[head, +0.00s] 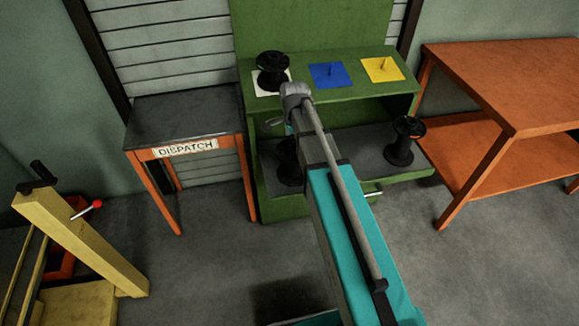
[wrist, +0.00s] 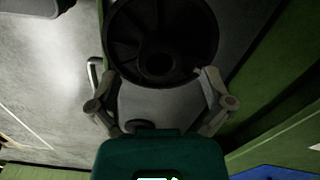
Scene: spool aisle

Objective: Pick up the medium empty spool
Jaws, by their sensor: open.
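Three black spools show in the head view. One spool (head: 272,72) stands upright on a white pad on the green rack's top shelf. Another spool (head: 287,165) is on the lower shelf at left, partly hidden behind my arm. A third spool (head: 403,140) stands upright on the lower shelf at right. I cannot tell their size order for certain. In the wrist view, my gripper (wrist: 160,80) is open, its fingers near either side of a dark round spool flange (wrist: 160,25). I cannot tell whether they touch it. In the head view my arm mostly hides the gripper.
The green rack (head: 350,88) has a blue pad (head: 326,74) and a yellow pad (head: 382,69) on top, each with a peg. A dispatch table (head: 180,115) stands left, an orange bench (head: 500,85) right. A yellow frame (head: 90,245) is at lower left.

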